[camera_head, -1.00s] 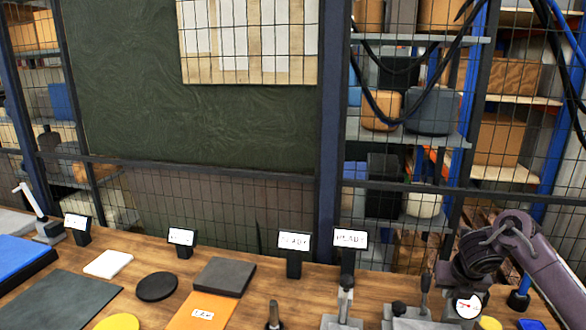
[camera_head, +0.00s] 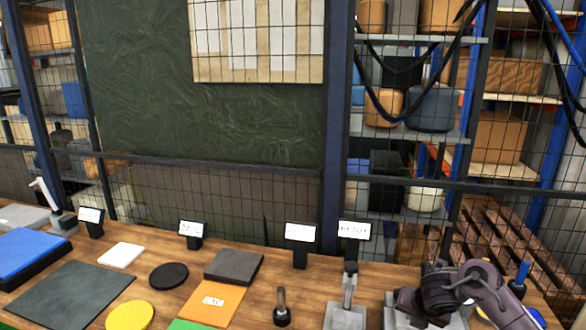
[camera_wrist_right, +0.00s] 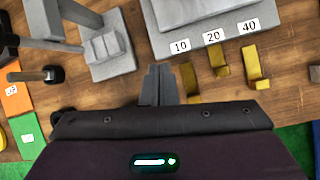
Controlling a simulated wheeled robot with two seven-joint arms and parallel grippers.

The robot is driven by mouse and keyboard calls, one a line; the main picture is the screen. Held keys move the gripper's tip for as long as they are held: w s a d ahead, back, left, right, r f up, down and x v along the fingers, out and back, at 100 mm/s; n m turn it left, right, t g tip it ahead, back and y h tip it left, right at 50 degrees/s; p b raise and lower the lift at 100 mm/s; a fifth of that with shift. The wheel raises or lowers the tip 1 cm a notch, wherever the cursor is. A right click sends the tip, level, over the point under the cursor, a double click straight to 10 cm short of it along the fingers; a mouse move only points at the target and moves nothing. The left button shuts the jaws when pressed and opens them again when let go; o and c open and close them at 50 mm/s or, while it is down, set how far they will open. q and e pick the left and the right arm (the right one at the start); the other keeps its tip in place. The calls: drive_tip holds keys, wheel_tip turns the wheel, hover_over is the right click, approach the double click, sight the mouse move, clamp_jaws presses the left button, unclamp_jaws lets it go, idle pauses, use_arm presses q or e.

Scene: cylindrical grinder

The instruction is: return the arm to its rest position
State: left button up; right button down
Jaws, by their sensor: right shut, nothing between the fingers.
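My right arm comes in at the lower right of the head view. Its dark purple wrist and gripper body (camera_head: 440,296) hang low over the right end of the wooden bench, with the fingertips hidden there. In the right wrist view the two grey fingers of my right gripper (camera_wrist_right: 158,84) are together and empty. They point at bare bench between a grey stand (camera_wrist_right: 108,50) and several yellow pieces, and touch nothing that I can make out. My left gripper is not in view.
The bench (camera_head: 250,300) holds an orange mat (camera_head: 212,305), a dark mat (camera_head: 70,292), a yellow disc (camera_head: 130,316) and small upright signs. In the wrist view a grey block (camera_wrist_right: 205,22) marked 10, 20, 40 stands close to the fingers. A mesh fence runs behind.

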drive_tip(key=s+a+f+m+t+y, duration=0.1)
drive_tip(key=s+a+f+m, duration=0.2)
drive_tip(key=s+a+m, duration=0.3)
drive_tip(key=s+a+f+m, duration=0.3)
drive_tip(key=s+a+m, duration=0.1)
drive_tip(key=a, duration=0.3)
drive_tip(key=s+d+r+m+g, duration=0.1)
drive_tip(key=s+d+m+g, duration=0.1)
drive_tip(key=s+m, duration=0.8)
drive_tip(key=s+d+r+m+g, duration=0.1)
drive_tip(key=s+r+m, duration=0.1)
drive_tip(key=s+m, duration=0.85)
drive_tip(key=s+f+n+g+b, duration=0.2)
drive_tip(key=s+f, duration=0.1)
drive_tip(key=f, duration=2.8)
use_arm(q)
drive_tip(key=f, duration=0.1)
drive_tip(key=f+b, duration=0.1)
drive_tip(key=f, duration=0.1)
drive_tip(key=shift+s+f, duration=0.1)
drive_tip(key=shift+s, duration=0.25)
use_arm(e)
drive_tip(key=s+d+f, duration=0.2)
drive_tip(key=s+f, duration=0.8)
drive_tip(key=s+d+f+g, duration=0.1)
drive_tip(key=s+f, duration=0.9)
drive_tip(key=shift+d+f, duration=0.25)
drive_tip(key=shift+d, duration=0.15)
